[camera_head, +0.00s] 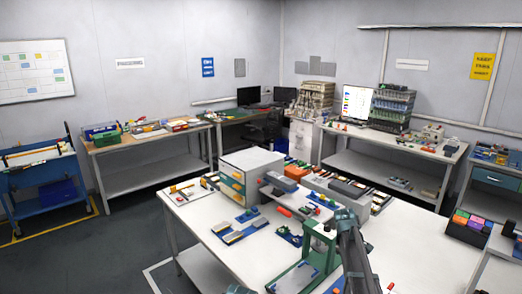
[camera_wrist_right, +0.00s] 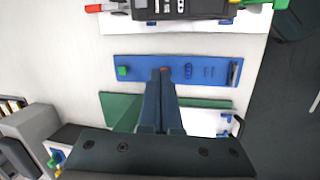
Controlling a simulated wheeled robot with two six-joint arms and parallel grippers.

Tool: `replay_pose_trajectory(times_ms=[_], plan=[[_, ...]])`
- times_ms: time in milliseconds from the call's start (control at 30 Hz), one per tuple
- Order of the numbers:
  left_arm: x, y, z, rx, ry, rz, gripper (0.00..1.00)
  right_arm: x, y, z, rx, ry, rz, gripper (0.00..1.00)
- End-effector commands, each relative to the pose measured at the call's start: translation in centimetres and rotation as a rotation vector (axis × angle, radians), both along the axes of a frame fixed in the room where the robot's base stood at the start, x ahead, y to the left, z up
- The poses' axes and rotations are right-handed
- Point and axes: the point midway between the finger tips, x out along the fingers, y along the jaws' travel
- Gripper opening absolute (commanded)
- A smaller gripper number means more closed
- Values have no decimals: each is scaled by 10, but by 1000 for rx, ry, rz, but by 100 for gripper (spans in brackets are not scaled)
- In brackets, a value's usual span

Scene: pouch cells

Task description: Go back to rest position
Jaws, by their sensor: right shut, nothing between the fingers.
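My right gripper (camera_wrist_right: 160,73) is shut and empty in the right wrist view, its two dark fingers together. Its tips appear over the near part of a blue strip-shaped fixture (camera_wrist_right: 205,72) with a small green block at its left end. I cannot tell the height of the tips above it. In the head view my right arm rises from the bottom edge over the white table (camera_head: 415,245); its fingertips cannot be made out there. My left gripper does not show clearly in either view.
A green press-like stand (camera_head: 298,275) is just left of my right arm. Blue fixtures (camera_head: 240,230) and a white drawer box (camera_head: 250,163) sit on the table. Other benches line the walls, with open floor to the left.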

Motion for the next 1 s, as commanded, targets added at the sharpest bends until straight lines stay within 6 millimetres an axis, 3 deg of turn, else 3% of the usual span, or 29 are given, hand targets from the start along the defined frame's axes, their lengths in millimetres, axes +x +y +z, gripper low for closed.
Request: replay_pose_trajectory(times_ms=[33,200,400,500,633,767,1000], plan=[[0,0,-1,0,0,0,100,-30,37,-2,11,-6,-9,0],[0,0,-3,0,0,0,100,-105,136,-5,51,-18,-76,0],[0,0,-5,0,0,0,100,-207,222,-9,92,-18,-159,0],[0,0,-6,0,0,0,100,-250,247,-10,103,-14,-196,0],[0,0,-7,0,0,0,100,-286,265,-11,113,-9,-230,0],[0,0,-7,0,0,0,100,-302,273,-11,116,-7,-248,0],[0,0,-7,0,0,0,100,-302,274,-11,117,-6,-254,0]])
